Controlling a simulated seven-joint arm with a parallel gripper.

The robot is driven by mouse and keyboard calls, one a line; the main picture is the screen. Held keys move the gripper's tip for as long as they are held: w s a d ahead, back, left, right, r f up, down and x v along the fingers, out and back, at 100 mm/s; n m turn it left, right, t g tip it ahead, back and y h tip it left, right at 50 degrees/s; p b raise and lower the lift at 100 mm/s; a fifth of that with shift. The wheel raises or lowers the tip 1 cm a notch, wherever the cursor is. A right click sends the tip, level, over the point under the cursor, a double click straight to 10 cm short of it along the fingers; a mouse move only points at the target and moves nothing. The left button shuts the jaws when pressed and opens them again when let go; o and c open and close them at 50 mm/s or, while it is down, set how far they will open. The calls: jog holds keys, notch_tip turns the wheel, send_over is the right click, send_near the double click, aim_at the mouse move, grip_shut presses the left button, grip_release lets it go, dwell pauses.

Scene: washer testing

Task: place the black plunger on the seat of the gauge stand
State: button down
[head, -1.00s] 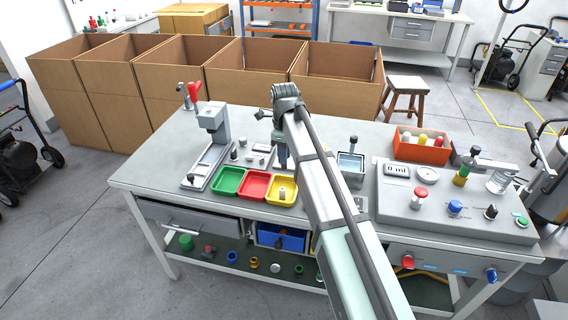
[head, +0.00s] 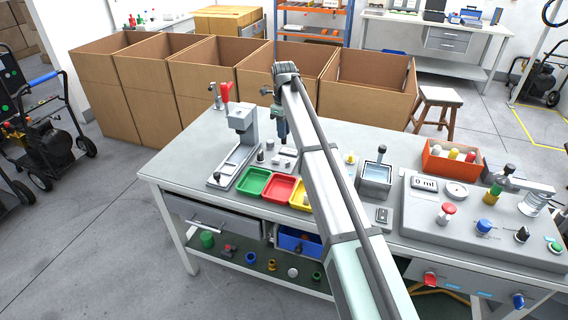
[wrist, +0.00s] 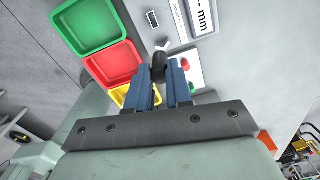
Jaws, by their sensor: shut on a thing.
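My gripper (head: 281,130) is above the back middle of the workbench, right of a grey upright stand (head: 242,122), which looks like the gauge stand. In the wrist view its blue fingers (wrist: 170,84) are closed around a dark, round-ended piece, the black plunger (wrist: 160,72). A panel reading "-- mm" (wrist: 202,22) is at the top of the wrist view, apart from the plunger. The seat cannot be made out clearly.
Green (head: 253,181), red (head: 279,188) and yellow (head: 301,197) trays line the bench front. Small parts stand on a pale plate (head: 288,151) under the gripper.

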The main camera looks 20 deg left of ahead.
jog(key=shift+f, duration=4.95)
jog(key=shift+f, duration=0.15)
jog(key=c, duration=1)
grip_release()
jog(key=shift+c, duration=0.2)
notch_tip(320, 180, up, 12)
jog(key=shift+r, duration=0.15)
